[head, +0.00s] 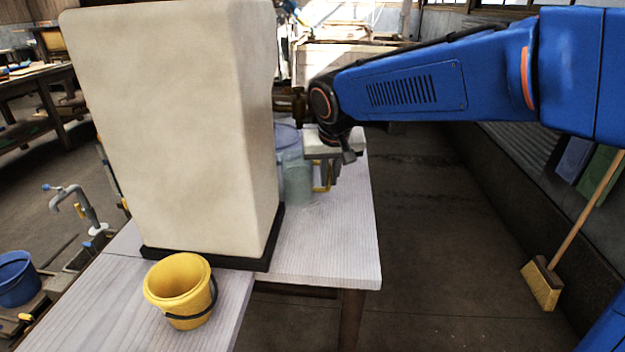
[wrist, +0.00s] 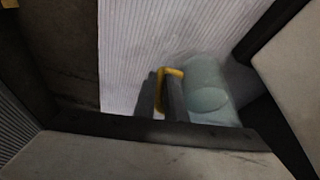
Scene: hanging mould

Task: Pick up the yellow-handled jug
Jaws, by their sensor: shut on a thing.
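The jug (head: 297,180) is a translucent pale blue-green vessel with a yellow handle. It is on the white table, just right of the large pale block and partly hidden behind it in the head view. My gripper (head: 324,176) is at the handle, on the jug's right side. In the wrist view the jug (wrist: 207,88) appears right of the gripper fingers (wrist: 166,98), and the yellow handle (wrist: 172,72) passes between them. The fingers are shut on the handle. I cannot tell whether the jug's base touches the table.
A tall pale block (head: 170,130) on a black base (head: 205,258) stands close left of the jug. A bluish translucent container (head: 286,137) is behind the jug. A yellow bucket (head: 180,290) is at the table's front.

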